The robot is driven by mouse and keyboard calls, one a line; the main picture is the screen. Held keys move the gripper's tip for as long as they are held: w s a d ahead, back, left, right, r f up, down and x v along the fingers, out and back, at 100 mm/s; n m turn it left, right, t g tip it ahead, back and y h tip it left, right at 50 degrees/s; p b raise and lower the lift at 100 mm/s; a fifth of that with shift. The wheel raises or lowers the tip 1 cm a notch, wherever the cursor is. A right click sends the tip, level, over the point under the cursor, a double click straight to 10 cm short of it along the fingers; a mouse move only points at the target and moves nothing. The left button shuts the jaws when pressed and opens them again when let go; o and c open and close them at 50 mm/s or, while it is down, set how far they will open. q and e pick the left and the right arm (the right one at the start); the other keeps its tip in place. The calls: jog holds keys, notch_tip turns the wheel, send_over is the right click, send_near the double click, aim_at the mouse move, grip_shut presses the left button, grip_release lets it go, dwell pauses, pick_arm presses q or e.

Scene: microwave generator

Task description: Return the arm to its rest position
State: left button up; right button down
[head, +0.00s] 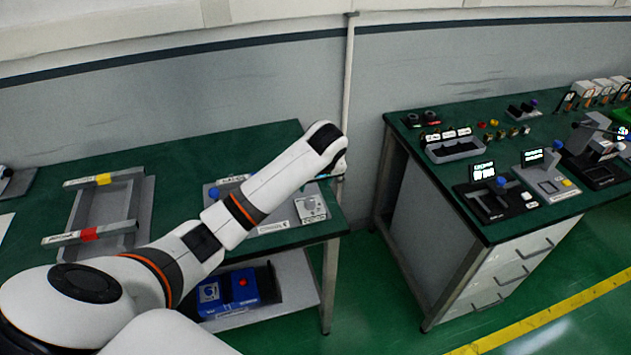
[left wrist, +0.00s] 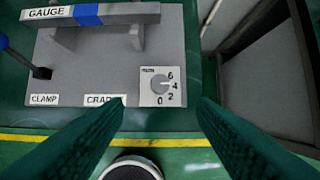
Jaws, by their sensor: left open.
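My left arm reaches from the lower left across the left green table in the head view. Its gripper (head: 330,176) is at the far end, near the table's right edge, mostly hidden behind the wrist. In the left wrist view the two green fingers (left wrist: 163,112) are wide apart with nothing between them. A grey device with a numbered dial (left wrist: 160,86) and GAUGE, CLAMP labels lies beyond the fingertips. The dial panel also shows beside my wrist in the head view (head: 311,207). My right gripper is not in view.
A grey frame with labelled bars (head: 103,212) stands on the left table (head: 167,150). A blue box with a red button (head: 228,291) sits on the shelf below. The right workbench (head: 408,123) holds several devices. A floor gap separates the tables.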

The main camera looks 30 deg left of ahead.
pick_arm(q)
jog(key=s+d+f+m+h, duration=0.1)
jog(key=s+d+f+m, duration=0.4)
jog(key=s, duration=0.3)
jog(key=s+d+f+m+h, duration=0.2)
jog(key=s+d+f, duration=0.2)
jog(key=s+d, duration=0.3)
jog(key=s+d+r+m, duration=0.15)
jog(key=s+m, duration=0.35)
jog(key=s, duration=1.2)
notch_tip(320, 180, down, 33)
jog(key=s+b, duration=0.2)
jog(key=b, duration=0.4)
jog(key=s+a+f+g+b, duration=0.2)
jog(key=s+a+f+b, duration=0.1)
jog(key=s+f, duration=1.2)
notch_tip(320, 180, down, 3)
jog(key=shift+s+f+h+b, duration=0.2)
jog(key=shift+s+h+b, duration=0.1)
jog(key=shift+b, duration=0.2)
